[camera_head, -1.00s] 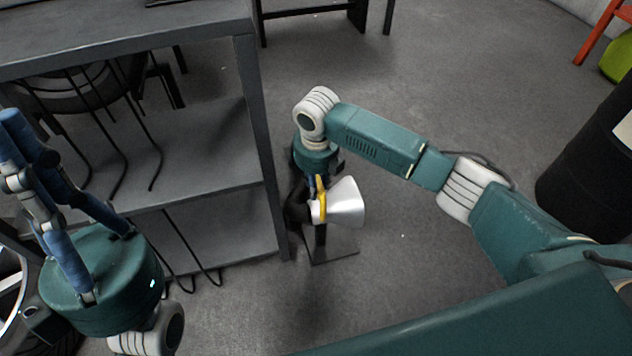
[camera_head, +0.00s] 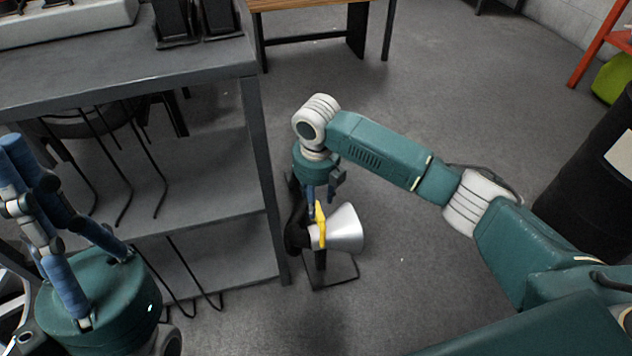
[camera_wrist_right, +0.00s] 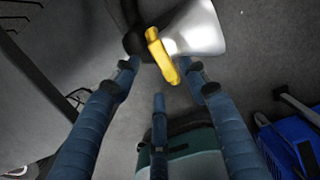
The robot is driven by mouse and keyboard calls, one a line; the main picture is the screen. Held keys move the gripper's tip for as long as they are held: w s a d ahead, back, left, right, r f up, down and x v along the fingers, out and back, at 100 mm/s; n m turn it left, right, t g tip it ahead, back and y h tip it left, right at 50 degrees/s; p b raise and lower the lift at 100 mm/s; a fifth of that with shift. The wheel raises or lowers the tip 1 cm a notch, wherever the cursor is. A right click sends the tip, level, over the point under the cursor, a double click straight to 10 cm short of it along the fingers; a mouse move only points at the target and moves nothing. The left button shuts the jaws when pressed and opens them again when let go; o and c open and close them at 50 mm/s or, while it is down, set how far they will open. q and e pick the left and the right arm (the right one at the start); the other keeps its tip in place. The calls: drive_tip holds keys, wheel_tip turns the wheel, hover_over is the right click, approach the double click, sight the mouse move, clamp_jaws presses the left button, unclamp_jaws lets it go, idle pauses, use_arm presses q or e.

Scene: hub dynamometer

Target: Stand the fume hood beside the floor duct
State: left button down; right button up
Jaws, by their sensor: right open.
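The fume hood (camera_head: 345,229), a silver cone with a yellow handle (camera_head: 319,226) and a black rear part, stands on a dark flat base on the floor. Its cone points right in the head view. In the right wrist view the hood (camera_wrist_right: 200,28) is at the top, partly cut off. My right gripper (camera_head: 320,195) is open just above the yellow handle; its fingertips (camera_wrist_right: 161,76) are spread around empty space. Dark parts lie close behind and left of the hood; I cannot tell which is the floor duct. My left gripper (camera_head: 30,170) has its blue fingers apart and empty.
A grey shelf table (camera_head: 190,67) stands immediately left of the hood, its leg close to it. A black drum (camera_head: 585,165) stands at the right. A wooden bench (camera_head: 310,4) is at the back. The floor right of the hood is clear.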

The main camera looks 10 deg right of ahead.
use_arm(q)
drive_tip(key=w+d+f+g+p, duration=0.1)
drive_tip(key=w+f+g, duration=0.1)
drive_tip(key=w, duration=0.4)
drive_tip(key=w+d+f+g+y, duration=0.1)
drive_tip(key=w+f+g, duration=0.2)
drive_tip(key=w+g, duration=0.1)
drive_tip(key=shift+w+d+m+p, duration=0.3)
drive_tip(key=shift+w+m+p, duration=0.1)
drive_tip(key=shift+w, duration=0.45)
use_arm(e)
drive_tip(key=r, duration=0.5)
drive_tip(key=shift+s+r, duration=0.2)
drive_tip(key=shift+s, duration=0.1)
